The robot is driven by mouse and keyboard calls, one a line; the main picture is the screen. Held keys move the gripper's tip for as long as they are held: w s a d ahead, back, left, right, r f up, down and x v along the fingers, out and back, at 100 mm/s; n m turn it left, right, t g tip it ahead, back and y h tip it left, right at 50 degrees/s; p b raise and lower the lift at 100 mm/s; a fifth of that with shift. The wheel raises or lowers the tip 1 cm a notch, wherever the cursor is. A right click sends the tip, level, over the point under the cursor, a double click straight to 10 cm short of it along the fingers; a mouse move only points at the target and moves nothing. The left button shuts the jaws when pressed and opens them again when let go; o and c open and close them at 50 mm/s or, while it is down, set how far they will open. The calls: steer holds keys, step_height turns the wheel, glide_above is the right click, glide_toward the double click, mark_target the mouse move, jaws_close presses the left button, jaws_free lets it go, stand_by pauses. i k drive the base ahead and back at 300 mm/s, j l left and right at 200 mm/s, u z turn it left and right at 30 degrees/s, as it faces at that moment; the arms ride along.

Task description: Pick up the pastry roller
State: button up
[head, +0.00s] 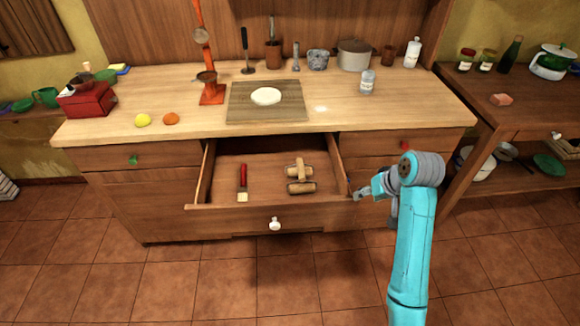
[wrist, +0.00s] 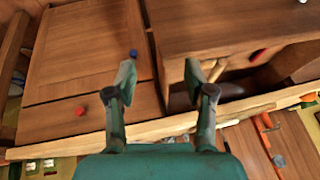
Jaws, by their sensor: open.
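A red-handled tool (head: 242,182) lies in the drawer, left of the roller. The drawer's right side wall (head: 337,168) stands between my gripper and the roller. The counter (head: 190,118) overhangs behind, holding a board (head: 240,112). A side table (head: 465,85) stands at right.

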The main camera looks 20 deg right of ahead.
mark_target(300, 166)
steer(key=i+j, duration=0.55)
steer(key=i, duration=0.45)
